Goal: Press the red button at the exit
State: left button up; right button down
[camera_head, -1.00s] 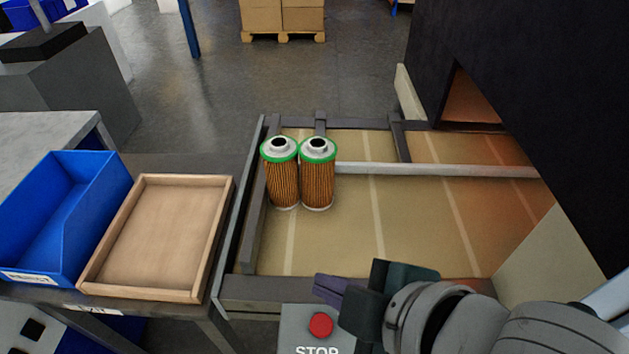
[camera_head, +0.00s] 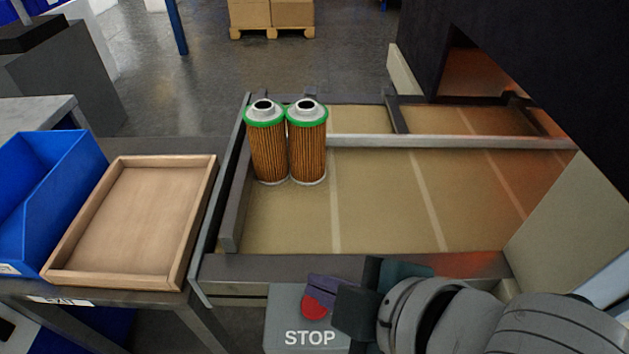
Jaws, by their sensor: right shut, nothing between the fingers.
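The red button (camera_head: 314,309) sits on a grey box marked STOP (camera_head: 285,335) at the bottom middle, in front of the conveyor frame. My right gripper (camera_head: 318,291) reaches in from the right and is shut with nothing in it. Its purple-grey fingertips overlap the upper part of the button in the picture and hide some of it. I cannot tell whether they touch it. My left gripper is not in view.
Two filter cartridges (camera_head: 307,150) with green rims stand upright side by side at the left end of the conveyor (camera_head: 380,215). Left of it are an empty wooden tray (camera_head: 205,215) and a blue bin (camera_head: 75,190). A dark machine housing (camera_head: 585,70) stands at right.

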aim_at(314, 305)
jog(key=shift+f+b, duration=0.4)
jog(key=shift+f, duration=0.55)
dwell(0.9)
jog(key=shift+f, duration=0.1)
jog(key=shift+f, duration=0.3)
dwell(0.3)
